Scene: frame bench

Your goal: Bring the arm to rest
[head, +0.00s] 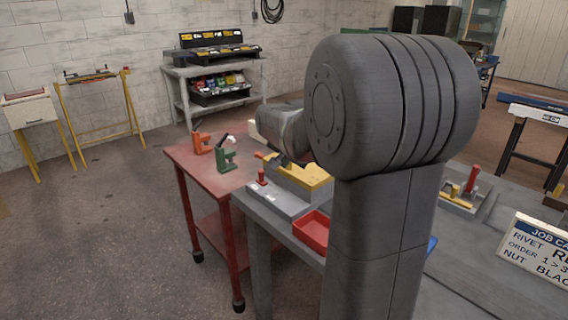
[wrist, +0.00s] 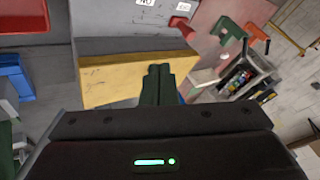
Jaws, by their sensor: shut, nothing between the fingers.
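My arm rises large in the middle of the head view and bends over to the left, covering part of the bench. My gripper (wrist: 158,70) shows in the wrist view with its two fingers together and nothing between them. It is over or beside a yellow block (wrist: 108,82); the gap between them is hard to judge. In the head view the yellow block (head: 303,174) lies on the grey bench, and the gripper end is mostly hidden behind my own arm.
An orange clamp (head: 201,143) and a green clamp (head: 226,158) stand on the red cart (head: 190,160). A red tray (head: 312,232) is at the bench's near edge. A job card (head: 535,248) stands at right. Open floor lies to the left.

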